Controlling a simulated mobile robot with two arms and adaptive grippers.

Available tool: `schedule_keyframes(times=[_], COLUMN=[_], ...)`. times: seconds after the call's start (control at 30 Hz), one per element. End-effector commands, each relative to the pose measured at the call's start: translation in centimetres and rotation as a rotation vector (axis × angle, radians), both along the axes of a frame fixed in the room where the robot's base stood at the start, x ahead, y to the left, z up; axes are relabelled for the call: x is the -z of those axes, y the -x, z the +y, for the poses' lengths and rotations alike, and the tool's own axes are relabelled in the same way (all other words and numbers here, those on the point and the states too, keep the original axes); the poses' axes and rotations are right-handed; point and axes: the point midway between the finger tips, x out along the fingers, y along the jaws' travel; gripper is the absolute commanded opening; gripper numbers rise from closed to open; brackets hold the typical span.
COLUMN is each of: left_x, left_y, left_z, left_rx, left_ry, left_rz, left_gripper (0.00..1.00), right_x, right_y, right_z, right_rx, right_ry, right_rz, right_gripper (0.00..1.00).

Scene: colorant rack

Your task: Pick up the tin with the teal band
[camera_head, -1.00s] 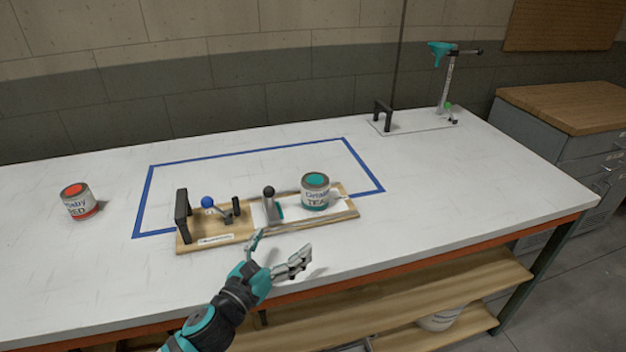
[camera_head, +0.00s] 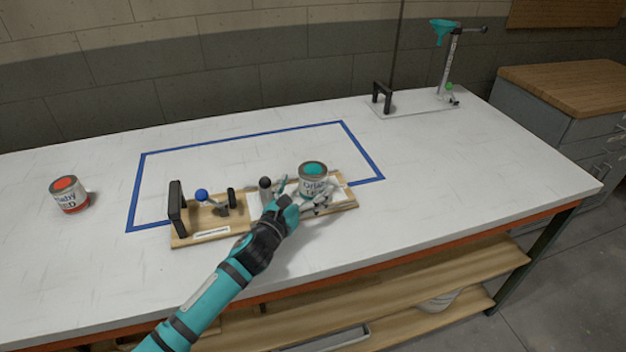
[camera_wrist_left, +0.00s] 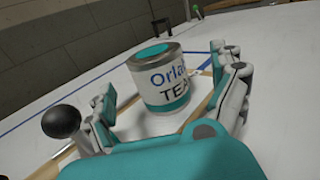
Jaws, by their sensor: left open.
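The tin with the teal band (camera_head: 314,178) stands upright on the right part of a wooden board (camera_head: 212,230). It has a teal top and a white label. In the left wrist view the tin (camera_wrist_left: 157,78) shows its label and teal band between and beyond the two fingers. My left gripper (camera_head: 305,194) is open, close in front of the tin, with a finger toward either side. The wrist view shows no clear grip on the tin by the left gripper (camera_wrist_left: 170,105). My right gripper is not in view.
A black-knobbed lever (camera_head: 265,188) stands just left of the tin, near the gripper. A blue-knobbed clamp (camera_head: 201,195) and a black handle (camera_head: 177,208) are farther left. A red tin (camera_head: 69,195) stands at far left. A stand with a teal funnel (camera_head: 445,33) is at back right.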

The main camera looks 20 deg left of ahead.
Motion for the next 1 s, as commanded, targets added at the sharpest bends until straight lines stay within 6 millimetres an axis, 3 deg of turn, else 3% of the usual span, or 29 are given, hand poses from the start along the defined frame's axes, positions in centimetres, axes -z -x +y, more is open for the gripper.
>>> schedule_keyframes(times=[0.13, 0.4, 0.7, 1.0], left_x=[-0.2, -0.3, -0.1, -0.1], left_y=[-1.1, -4.9, -5.4, -5.3], left_z=[-0.1, -0.4, -0.5, -0.5], left_rx=[0.0, 0.0, 0.001, 0.001], left_ry=[0.002, 0.002, 0.0, 0.0], left_rz=[-0.001, -0.001, 0.0, 0.0], left_gripper=[0.95, 0.95, 0.95, 0.57], right_x=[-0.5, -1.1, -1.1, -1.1], right_y=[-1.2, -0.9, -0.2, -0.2], right_z=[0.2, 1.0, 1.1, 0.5], right_rx=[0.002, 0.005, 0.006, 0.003], right_ry=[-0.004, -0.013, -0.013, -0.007], right_rz=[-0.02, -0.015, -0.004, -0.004], right_gripper=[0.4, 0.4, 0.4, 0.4])
